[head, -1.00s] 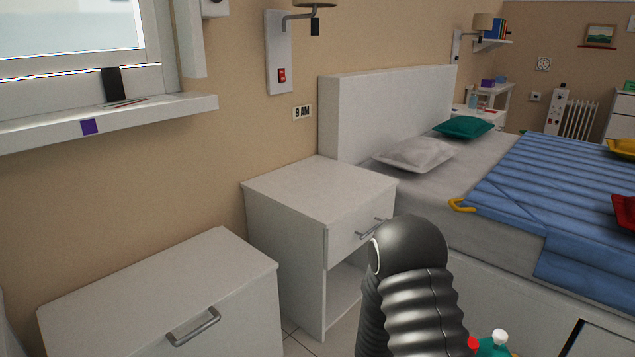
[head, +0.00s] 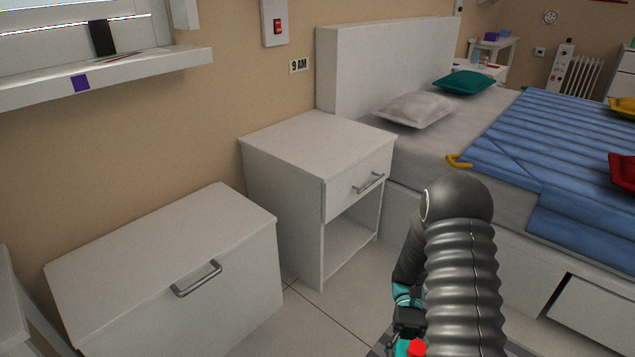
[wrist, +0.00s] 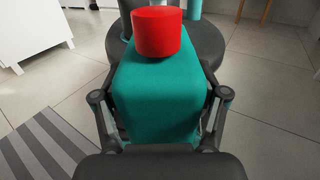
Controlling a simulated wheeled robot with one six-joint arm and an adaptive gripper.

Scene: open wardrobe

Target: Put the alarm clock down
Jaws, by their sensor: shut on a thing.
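My gripper (wrist: 160,112) is shut on a teal block-shaped thing with a round red knob on top, which I take to be the alarm clock (wrist: 155,85). One finger lies on each side of it in the wrist view. Its face is not visible. In the head view the red knob of the clock (head: 416,348) shows at the bottom edge, beside my dark gripper (head: 406,328), low over the floor and in front of the nightstand (head: 315,137). The nightstand's top is bare.
A white chest (head: 165,255) with a bare top stands at the left. The bed (head: 510,190) with a blue cover is at the right. A windowsill (head: 130,75) holds a dark upright object. A grey striped rug (wrist: 40,145) lies on the tiled floor.

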